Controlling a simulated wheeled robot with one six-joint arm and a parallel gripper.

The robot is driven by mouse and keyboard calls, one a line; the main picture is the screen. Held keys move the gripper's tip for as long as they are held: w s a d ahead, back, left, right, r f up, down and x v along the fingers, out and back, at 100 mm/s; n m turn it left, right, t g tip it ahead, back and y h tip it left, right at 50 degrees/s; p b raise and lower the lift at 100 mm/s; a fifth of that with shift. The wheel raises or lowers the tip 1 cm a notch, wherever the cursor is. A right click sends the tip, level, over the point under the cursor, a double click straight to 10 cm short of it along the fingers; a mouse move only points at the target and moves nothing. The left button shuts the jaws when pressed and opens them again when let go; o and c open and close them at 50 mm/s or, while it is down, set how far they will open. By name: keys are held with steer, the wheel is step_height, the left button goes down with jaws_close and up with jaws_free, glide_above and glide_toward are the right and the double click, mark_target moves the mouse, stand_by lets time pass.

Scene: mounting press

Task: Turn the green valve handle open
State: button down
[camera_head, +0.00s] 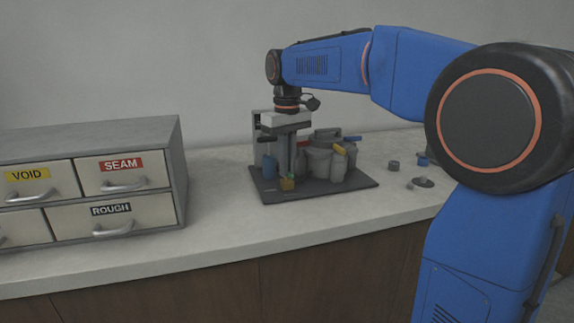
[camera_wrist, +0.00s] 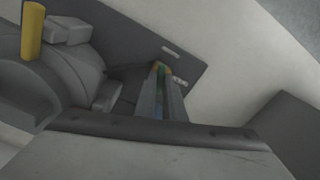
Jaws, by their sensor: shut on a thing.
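The mounting press (camera_head: 312,185) stands on a dark base plate on the counter. My gripper (camera_head: 288,172) points straight down at the press's front left, with its fingers low near the plate. A small bit of the green valve handle (camera_head: 291,175) shows at the fingertips, just above a yellow block. In the wrist view my gripper's fingers (camera_wrist: 160,72) are close together, with the green handle (camera_wrist: 160,74) between them. Most of the handle is hidden by the fingers, so its angle cannot be told.
A yellow handle (camera_head: 339,150) and a blue handle (camera_head: 352,138) are on the press's right side. A blue part (camera_head: 269,167) stands at its left. Small loose parts (camera_head: 393,165) lie to the right. A labelled drawer cabinet (camera_head: 110,185) is at left; the counter between is clear.

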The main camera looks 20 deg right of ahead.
steer(key=n, duration=1.3)
steer(key=shift+n, duration=0.3)
stand_by(0.4)
steer(key=c, duration=1.8)
jaws_free()
steer(key=shift+c, duration=0.2)
step_height(320, 180, up, 17)
steer(key=shift+r, duration=0.2)
